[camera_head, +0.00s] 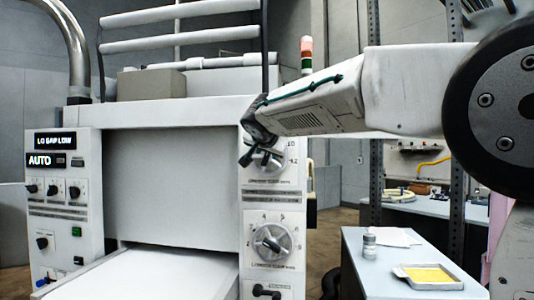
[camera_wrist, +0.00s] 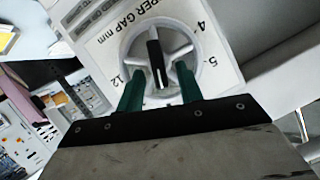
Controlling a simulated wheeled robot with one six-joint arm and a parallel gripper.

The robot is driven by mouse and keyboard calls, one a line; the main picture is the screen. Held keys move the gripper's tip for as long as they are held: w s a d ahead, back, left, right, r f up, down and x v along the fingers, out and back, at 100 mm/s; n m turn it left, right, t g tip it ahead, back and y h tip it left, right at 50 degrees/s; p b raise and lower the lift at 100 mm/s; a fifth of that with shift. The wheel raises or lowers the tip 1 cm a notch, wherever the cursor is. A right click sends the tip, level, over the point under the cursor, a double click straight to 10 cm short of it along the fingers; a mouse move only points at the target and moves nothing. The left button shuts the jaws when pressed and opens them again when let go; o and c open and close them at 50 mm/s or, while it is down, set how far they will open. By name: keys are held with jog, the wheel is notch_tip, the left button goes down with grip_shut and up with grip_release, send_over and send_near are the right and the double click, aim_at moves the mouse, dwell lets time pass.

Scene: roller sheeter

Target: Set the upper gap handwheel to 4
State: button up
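The upper gap handwheel (camera_head: 268,160) is on the right panel of the sheeter, partly hidden behind my gripper (camera_head: 247,156). In the wrist view, it is a pale spoked wheel (camera_wrist: 180,46) with a black bar (camera_wrist: 154,55) across its middle. "PER GAP mm" is legible beside it, with 4, 5 and 12 on its scale. My gripper (camera_wrist: 160,70) has two green fingers apart, overlapping the wheel's lower part. The bar's lower end appears between them, with gaps on both sides. Contact with the wheel cannot be told.
A second, lower handwheel (camera_head: 270,243) sits below on the same panel. The left control panel (camera_head: 60,190) shows "LO GAP LOW" and "AUTO". A side table (camera_head: 390,262) at right holds a small jar (camera_head: 369,246) and a tray with yellow content (camera_head: 428,276).

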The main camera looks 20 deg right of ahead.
jog(key=shift+w+d+f, duration=0.1)
jog(key=shift+w, duration=0.1)
grip_shut()
